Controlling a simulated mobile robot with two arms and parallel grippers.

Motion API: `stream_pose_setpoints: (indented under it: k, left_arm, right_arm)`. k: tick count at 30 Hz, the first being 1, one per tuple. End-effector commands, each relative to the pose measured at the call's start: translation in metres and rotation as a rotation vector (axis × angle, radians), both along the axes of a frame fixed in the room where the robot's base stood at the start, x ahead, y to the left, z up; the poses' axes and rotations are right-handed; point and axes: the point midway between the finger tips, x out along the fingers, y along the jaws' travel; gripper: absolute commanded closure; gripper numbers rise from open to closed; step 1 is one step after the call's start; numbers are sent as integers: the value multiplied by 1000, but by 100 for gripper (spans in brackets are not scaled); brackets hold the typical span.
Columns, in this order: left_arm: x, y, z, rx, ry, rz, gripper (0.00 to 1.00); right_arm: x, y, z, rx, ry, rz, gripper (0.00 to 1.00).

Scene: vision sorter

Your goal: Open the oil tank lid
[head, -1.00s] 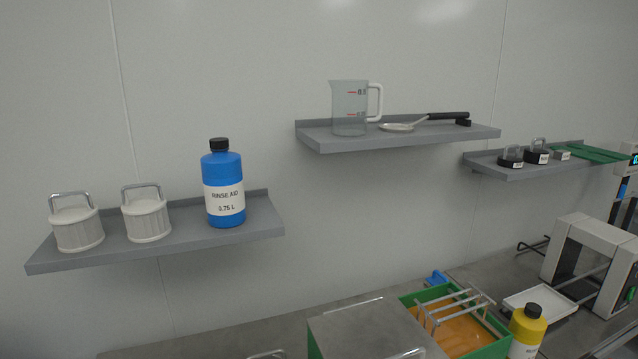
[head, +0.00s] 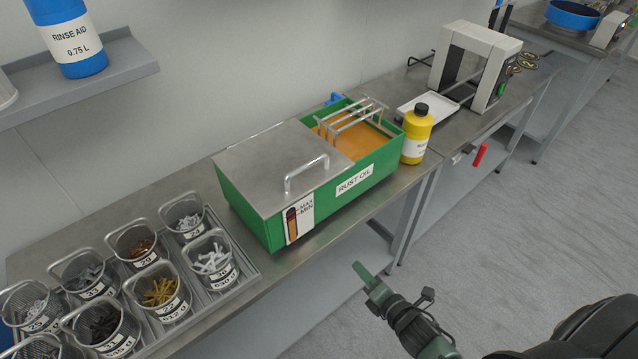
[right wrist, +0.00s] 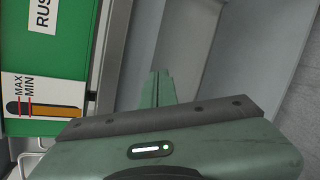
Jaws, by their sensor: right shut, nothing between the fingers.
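The green oil tank (head: 333,205), labelled "RUST OIL", stands on the metal bench. Its flat grey metal lid (head: 255,165) covers the left part and lies closed. A bar handle (head: 306,173) rises from the lid near its right edge. The right part of the tank is uncovered and shows orange oil (head: 352,140) under a metal rack (head: 350,115). My right gripper (head: 365,275) is shut and empty, in front of the bench and apart from the tank. In the right wrist view its fingers (right wrist: 158,88) are together, with the tank's side (right wrist: 60,50) at upper left. My left gripper is not in view.
A tray (head: 240,268) with several labelled wire baskets stands left of the tank. A yellow bottle (head: 416,135) stands close to its right end. A wall shelf (head: 120,75) with a blue rinse aid bottle (head: 70,40) is at upper left. Floor (head: 540,200) is free at right.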

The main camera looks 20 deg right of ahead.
Motion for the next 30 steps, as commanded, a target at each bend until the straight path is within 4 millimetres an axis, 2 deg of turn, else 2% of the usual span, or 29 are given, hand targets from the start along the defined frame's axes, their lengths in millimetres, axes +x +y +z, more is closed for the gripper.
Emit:
stream_pose_setpoints:
  k: [1, 3, 6, 9, 10, 13, 17, 30]
  left_arm:
    - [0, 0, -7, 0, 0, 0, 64]
    - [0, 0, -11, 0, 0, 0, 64]
    - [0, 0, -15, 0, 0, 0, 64]
    - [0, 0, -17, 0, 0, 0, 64]
    - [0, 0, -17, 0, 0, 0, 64]
    - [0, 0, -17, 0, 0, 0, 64]
    - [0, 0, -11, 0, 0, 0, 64]
    - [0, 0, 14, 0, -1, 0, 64]
  right_arm:
    - [14, 4, 42, -155, -131, 77, 100]
    - [25, 12, 97, -376, -296, 159, 100]
    - [29, 24, 162, -642, -494, 226, 100]
    - [25, 34, 206, -830, -629, 254, 100]
    - [24, 37, 215, -871, -657, 257, 100]
    - [23, 42, 233, -949, -712, 262, 100]
    - [32, 46, 241, -969, -726, 261, 100]
    - [101, 70, 254, -963, -722, 261, 100]
